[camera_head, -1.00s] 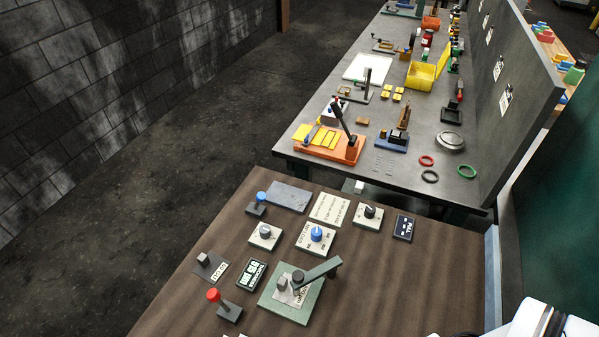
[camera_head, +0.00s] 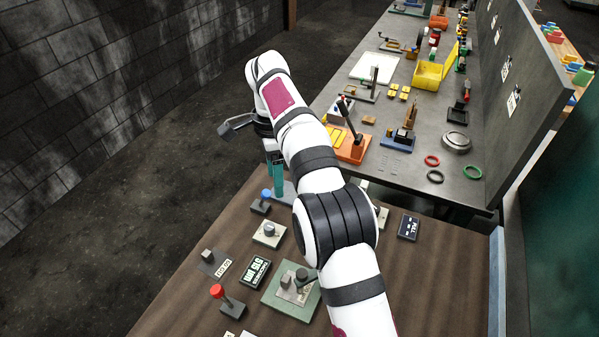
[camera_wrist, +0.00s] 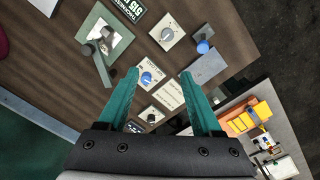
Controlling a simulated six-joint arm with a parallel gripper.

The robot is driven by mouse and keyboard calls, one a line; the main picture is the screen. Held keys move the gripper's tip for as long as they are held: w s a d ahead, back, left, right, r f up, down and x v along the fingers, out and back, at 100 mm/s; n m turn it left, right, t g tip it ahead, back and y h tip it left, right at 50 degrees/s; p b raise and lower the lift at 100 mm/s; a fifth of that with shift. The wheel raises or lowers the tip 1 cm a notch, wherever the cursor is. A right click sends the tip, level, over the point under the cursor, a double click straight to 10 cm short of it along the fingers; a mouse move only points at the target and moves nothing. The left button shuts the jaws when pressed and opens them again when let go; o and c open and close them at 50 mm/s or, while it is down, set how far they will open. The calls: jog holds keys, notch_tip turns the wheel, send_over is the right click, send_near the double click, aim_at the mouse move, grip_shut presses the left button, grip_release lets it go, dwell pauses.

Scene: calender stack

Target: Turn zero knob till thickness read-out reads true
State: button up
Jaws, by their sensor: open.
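The thickness read-out (camera_head: 254,271) is a small dark panel with pale digits too small to read surely; part of it shows in the wrist view (camera_wrist: 130,8). Three knobs on pale plates show in the wrist view: a grey knob (camera_wrist: 168,34), a blue knob (camera_wrist: 147,78) and a black knob (camera_wrist: 151,117). Their labels are too small to tell which is the zero knob. My gripper (camera_wrist: 160,73) is open and empty above the bench, its teal fingertips either side of the blue knob in that view. In the head view my arm hides the blue knob.
A green plate (camera_head: 272,299) with a dark lever, a red-topped lever (camera_head: 217,291) and a blue-topped post (camera_head: 265,195) stand on the brown bench. A dark FULL panel (camera_head: 409,227) lies right of my arm. A cluttered grey table (camera_head: 394,170) is beyond.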

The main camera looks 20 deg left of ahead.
aim_at(269, 226)
jog(key=a+f, duration=0.1)
jog(key=f, duration=0.5)
jog(key=a+f, duration=0.1)
jog(key=f, duration=1)
jog(key=shift+s+a+f, duration=0.3)
jog(key=shift+a+f, duration=0.1)
grip_shut()
